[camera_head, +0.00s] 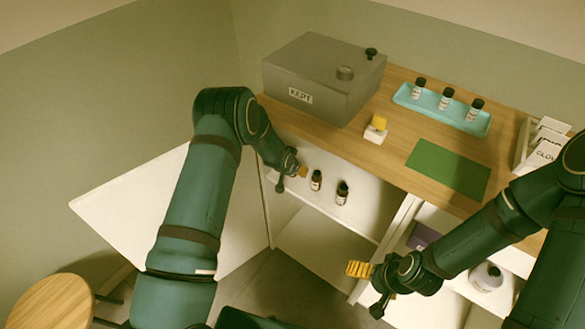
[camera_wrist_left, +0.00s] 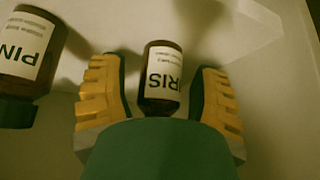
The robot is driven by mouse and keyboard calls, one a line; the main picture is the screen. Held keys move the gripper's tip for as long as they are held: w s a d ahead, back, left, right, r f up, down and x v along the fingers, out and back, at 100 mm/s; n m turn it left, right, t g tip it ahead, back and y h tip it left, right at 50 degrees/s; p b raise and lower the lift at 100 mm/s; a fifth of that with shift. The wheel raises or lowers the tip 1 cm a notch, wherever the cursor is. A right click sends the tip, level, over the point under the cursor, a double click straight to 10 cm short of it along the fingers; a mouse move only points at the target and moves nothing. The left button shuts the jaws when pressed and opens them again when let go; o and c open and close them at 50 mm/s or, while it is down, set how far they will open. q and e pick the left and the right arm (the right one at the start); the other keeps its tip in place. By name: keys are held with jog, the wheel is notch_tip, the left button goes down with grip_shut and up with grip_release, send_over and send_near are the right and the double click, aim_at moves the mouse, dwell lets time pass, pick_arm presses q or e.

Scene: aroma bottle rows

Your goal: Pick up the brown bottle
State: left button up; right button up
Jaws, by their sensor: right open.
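Two small brown bottles with dark caps and white labels stand in the open cabinet: one nearer my left gripper (camera_head: 316,181), the other to its right (camera_head: 342,193). My left gripper (camera_head: 301,172) is just left of the nearer bottle. In the left wrist view, a brown bottle labelled "IRIS" (camera_wrist_left: 163,80) lies between the yellow fingers, with gaps on both sides. A second brown bottle, its label reading "PIN" (camera_wrist_left: 25,55), is beyond the left finger. My right gripper (camera_head: 358,269) is open and empty in front of the cabinet.
A teal tray (camera_head: 405,96) on the wooden counter holds three dark bottles. A grey box marked "KEPT" (camera_head: 320,75), a white block with a yellow top (camera_head: 376,128) and a green mat (camera_head: 448,170) are also there. The open white door (camera_head: 130,215) stands left.

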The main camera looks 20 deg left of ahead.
pick_arm(q)
grip_shut()
